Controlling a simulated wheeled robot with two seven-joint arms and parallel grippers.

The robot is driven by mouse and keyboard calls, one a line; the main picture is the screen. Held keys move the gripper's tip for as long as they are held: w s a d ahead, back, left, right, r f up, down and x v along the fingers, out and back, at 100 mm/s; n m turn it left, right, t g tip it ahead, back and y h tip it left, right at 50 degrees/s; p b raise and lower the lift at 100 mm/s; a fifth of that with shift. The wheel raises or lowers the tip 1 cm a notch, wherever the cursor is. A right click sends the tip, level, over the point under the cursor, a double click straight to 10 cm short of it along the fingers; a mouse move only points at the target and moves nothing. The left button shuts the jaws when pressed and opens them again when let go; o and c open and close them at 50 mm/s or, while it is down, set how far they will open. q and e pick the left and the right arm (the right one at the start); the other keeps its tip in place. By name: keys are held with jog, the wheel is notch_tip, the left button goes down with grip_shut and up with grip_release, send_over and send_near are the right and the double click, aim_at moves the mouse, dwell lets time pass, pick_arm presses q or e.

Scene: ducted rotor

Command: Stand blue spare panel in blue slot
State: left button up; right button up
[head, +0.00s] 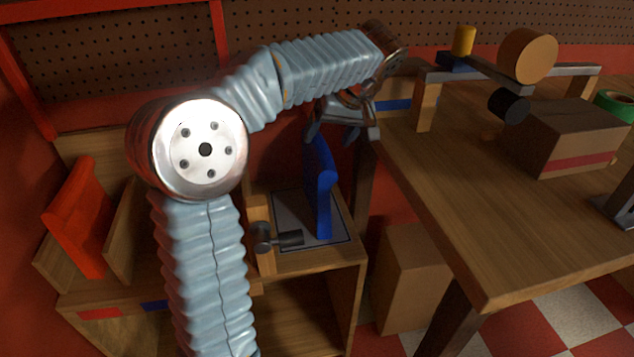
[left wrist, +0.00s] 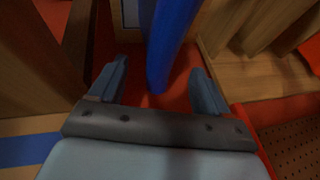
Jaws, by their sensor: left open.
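The blue spare panel (head: 320,190) stands upright on a grey pad (head: 290,222) on the wooden shelf unit. My left gripper (head: 342,132) is open just above and beside the panel's top. In the left wrist view the blue panel (left wrist: 172,38) shows between and beyond the open fingers (left wrist: 156,85); I cannot tell whether they touch it. A blue label (head: 154,305) on the shelf's front edge is partly covered by my left arm, which hides the place behind it where a slot could be. My right gripper is not in view.
A red panel (head: 82,215) stands between wooden walls at the left. A dark knob on a wooden post (head: 275,238) is close left of the blue panel. The workbench (head: 490,240) at right holds a cardboard box (head: 575,140) and a metal frame (head: 510,72). A pegboard wall is behind.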

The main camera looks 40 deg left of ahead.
aim_at(323, 147)
pick_arm(q)
jog(key=x, duration=0.4)
jog(key=s+x, duration=0.1)
jog(key=x, duration=0.1)
jog(key=shift+d+f, duration=0.2)
jog(key=shift+f, duration=0.05)
jog(key=shift+w, duration=0.1)
grip_shut()
